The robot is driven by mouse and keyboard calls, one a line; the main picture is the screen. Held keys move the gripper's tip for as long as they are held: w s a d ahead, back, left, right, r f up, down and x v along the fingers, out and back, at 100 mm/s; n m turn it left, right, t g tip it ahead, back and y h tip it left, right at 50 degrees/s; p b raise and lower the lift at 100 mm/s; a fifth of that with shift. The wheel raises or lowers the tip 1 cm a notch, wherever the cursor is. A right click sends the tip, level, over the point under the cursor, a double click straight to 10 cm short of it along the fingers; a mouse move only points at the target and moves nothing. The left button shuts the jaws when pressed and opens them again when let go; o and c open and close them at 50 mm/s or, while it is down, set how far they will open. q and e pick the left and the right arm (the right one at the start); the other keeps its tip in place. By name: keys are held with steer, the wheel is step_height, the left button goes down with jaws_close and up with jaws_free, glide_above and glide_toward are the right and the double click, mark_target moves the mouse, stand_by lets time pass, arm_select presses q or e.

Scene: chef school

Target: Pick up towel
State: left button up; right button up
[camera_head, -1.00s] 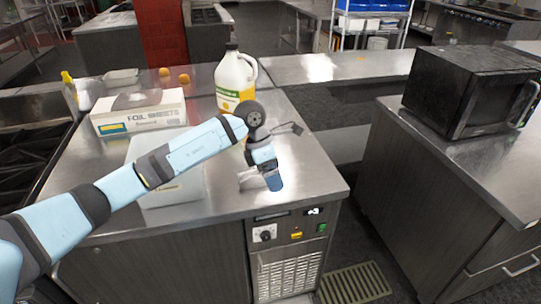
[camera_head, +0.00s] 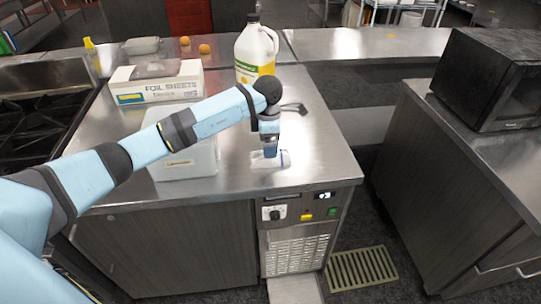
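A small whitish, flat item that looks like the towel (camera_head: 262,163) lies on the steel counter (camera_head: 315,152) near its front edge, right of a pale box. My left arm reaches in from the left. Its gripper (camera_head: 270,152) points down right at the whitish item and covers part of it. The fingertips are too small and hidden to tell whether they are open or shut, or whether they touch it. My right gripper is not in view.
A pale lidded box (camera_head: 185,160) sits partly behind my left arm. A foil sheets box (camera_head: 155,82) and a jug of yellow liquid (camera_head: 255,50) stand farther back. Two orange fruits (camera_head: 204,49) lie behind. A microwave (camera_head: 490,80) stands on the right counter.

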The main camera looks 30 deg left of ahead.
arm_select(q)
steer(key=f, duration=0.4)
steer(key=shift+s+d+f+p, duration=0.1)
steer(key=shift+s+f+p, duration=0.15)
steer(key=shift+p, duration=0.1)
steer(key=shift+c, duration=0.4)
steer(key=c, duration=0.9)
steer(key=shift+c, duration=0.2)
step_height(320, 180, up, 20)
steer(key=b, duration=0.1)
steer(key=shift+b, duration=0.3)
